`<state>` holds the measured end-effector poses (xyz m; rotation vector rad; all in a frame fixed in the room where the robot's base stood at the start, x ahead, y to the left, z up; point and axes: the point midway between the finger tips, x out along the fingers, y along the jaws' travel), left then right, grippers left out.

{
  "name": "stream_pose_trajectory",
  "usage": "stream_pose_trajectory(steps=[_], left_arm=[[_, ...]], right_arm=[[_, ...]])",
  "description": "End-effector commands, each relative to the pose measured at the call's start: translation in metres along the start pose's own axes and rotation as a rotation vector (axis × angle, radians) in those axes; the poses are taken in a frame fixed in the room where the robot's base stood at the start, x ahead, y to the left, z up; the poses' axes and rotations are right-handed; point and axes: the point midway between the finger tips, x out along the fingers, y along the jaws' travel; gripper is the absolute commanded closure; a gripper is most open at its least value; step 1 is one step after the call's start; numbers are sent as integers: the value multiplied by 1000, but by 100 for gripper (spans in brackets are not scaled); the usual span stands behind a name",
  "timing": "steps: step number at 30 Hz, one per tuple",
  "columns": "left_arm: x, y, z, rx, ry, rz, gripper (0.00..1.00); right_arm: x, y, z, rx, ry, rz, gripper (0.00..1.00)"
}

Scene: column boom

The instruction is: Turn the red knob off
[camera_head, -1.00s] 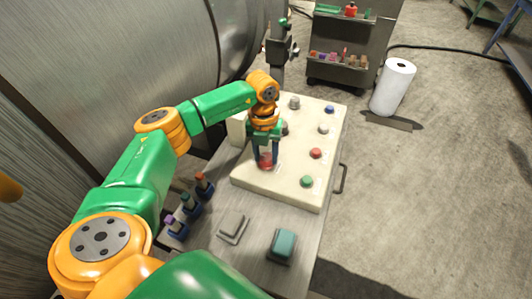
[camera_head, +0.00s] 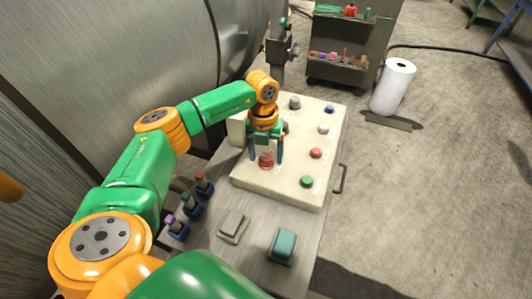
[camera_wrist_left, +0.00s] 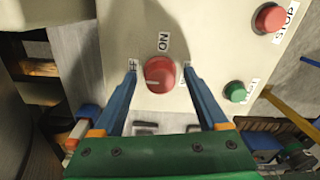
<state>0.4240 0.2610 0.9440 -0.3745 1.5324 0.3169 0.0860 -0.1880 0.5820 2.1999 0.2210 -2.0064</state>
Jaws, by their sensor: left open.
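The red knob (camera_head: 266,160) sits on the front left part of the cream control panel (camera_head: 290,192). In the left wrist view the red knob (camera_wrist_left: 159,74) shows a pale pointer line on its left side, with a label reading "ON" above it and labels at its left and right. My left gripper (camera_head: 266,158) is open above the panel, with one blue finger on each side of the knob. In the wrist view my left gripper's fingers (camera_wrist_left: 160,68) stand apart from the knob, with gaps on both sides. My right gripper is not in view.
A red button (camera_head: 316,153) and a green button (camera_head: 307,181) sit to the knob's right. Several other knobs and buttons stand farther back. A grey pad (camera_head: 233,226) and a teal block (camera_head: 284,245) lie in front of the panel. Several small coloured-top items stand at left.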

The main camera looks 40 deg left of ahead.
Motion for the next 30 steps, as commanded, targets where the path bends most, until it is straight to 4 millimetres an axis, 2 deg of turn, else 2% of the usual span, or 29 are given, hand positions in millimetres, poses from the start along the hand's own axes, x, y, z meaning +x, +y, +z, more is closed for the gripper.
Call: stream_pose_trajectory(steps=[4,9,13,17,27,29,30], left_arm=[[-9,0,1,1,-2,-2,24],[-45,0,1,0,-5,-3,24],[-65,0,1,-1,-2,-2,24],[-71,0,0,0,0,-1,24],[-72,0,0,0,0,0,24],[-78,0,0,0,0,0,24],[-88,-1,0,0,0,0,24]], right_arm=[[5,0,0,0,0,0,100],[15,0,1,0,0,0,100],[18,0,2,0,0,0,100],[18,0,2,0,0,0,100],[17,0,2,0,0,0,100],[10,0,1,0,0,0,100],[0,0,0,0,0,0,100]])
